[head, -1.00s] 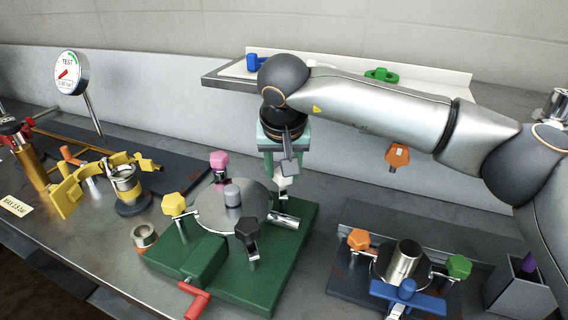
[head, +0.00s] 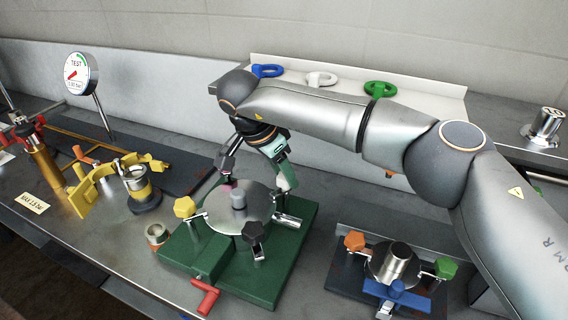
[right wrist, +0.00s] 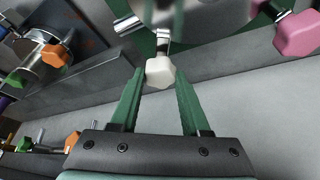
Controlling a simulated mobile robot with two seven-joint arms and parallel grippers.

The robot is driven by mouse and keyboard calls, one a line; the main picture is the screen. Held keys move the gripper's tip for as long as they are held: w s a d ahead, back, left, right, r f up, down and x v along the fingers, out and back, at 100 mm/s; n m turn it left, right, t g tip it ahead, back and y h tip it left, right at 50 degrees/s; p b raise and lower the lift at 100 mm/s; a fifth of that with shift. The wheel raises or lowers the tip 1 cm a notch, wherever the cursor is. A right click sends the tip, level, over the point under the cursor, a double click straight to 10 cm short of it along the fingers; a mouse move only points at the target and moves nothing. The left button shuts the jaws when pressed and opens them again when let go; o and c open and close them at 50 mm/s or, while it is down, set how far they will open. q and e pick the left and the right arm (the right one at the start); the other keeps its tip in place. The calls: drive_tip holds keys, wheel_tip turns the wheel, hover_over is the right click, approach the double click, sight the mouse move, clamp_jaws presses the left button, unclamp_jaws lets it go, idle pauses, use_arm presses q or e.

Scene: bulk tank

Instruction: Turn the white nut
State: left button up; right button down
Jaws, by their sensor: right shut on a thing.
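The white nut (head: 288,184) sits at the back of the round steel lid (head: 222,208) on the green base (head: 275,262). It also shows in the right wrist view (right wrist: 160,72), on a metal swing bolt. My right gripper (head: 284,178) reaches down to it from behind, tilted, with its green fingers on either side of the nut, shut on it. The fingers partly hide the nut in the head view. On the same lid are a yellow nut (head: 185,207), a black nut (head: 254,233) and a pink nut (right wrist: 297,34), which my arm mostly hides in the head view. My left gripper is not in view.
A smaller fixture with orange (head: 355,241), green (head: 446,267) and blue (head: 384,290) parts stands at the right. A yellow clamp (head: 88,190) and a test gauge (head: 80,73) stand at the left. A shelf behind holds blue, white and green rings (head: 380,89).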

drive_tip(key=shift+w+r+m+g+p, duration=0.1)
drive_tip(key=shift+m+g+p, duration=0.3)
drive_tip(key=shift+m+p, duration=0.5)
drive_tip(key=shift+m+h, duration=0.3)
drive_tip(key=shift+m, duration=0.1)
drive_tip(key=shift+c, duration=1.9)
unclamp_jaws()
drive_tip(key=v, duration=0.7)
wheel_tip(320, 180, up, 5)
drive_tip(key=p, duration=0.6)
hover_over(271, 192)
drive_tip(key=a, duration=0.1)
drive_tip(key=shift+s+a+p, duration=0.35)
drive_tip(key=shift+s+p, duration=0.1)
drive_tip(key=shift+p, duration=0.2)
